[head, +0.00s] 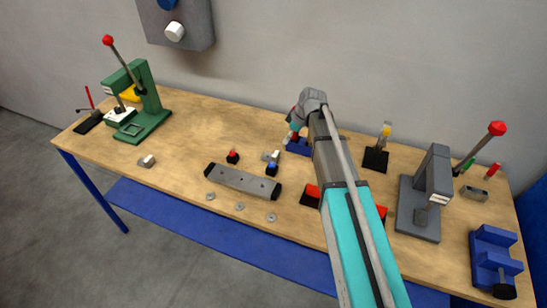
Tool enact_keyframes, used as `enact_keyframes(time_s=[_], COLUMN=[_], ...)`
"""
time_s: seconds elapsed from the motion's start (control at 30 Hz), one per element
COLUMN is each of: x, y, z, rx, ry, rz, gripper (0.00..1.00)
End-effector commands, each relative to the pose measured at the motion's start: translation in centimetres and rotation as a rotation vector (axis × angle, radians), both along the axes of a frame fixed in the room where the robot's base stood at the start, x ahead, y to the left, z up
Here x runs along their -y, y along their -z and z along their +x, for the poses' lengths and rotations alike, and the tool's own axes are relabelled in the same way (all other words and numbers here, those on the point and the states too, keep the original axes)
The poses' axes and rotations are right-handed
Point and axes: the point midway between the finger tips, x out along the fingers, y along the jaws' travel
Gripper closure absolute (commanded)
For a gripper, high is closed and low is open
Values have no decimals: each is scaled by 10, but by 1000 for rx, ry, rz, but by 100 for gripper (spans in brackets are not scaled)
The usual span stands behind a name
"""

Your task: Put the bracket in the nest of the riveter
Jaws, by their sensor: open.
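Two lever presses stand on the wooden bench: a green one (143,98) at the left and a grey one (437,178) at the right, each with a red ball on its lever. I cannot tell from labels which is the riveter. Small grey metal pieces lie on the bench, one (146,161) in front of the green press and one (270,156) near the middle; either may be the bracket, too small to be sure. My gripper (290,138) is open near a blue block (299,147) at the back middle. My arm hides part of the bench.
A long grey bar with dark ends (243,182) lies mid-bench, with several washers (240,206) before it. A blue vise (494,261) sits at the right front. A black stand (375,159) with a yellow-topped tool is behind my arm. Bench between green press and middle is mostly clear.

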Motion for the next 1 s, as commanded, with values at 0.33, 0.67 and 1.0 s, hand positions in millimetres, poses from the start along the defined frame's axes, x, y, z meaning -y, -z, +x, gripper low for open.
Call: enact_keyframes(time_s=[0.33,0.67,1.0], x=[0,-6,-16], y=[2,22,48], z=[0,2,6], rx=[-1,-1,-2], ry=[2,2,3], rz=[-1,-2,-1], gripper=[0,0,0])
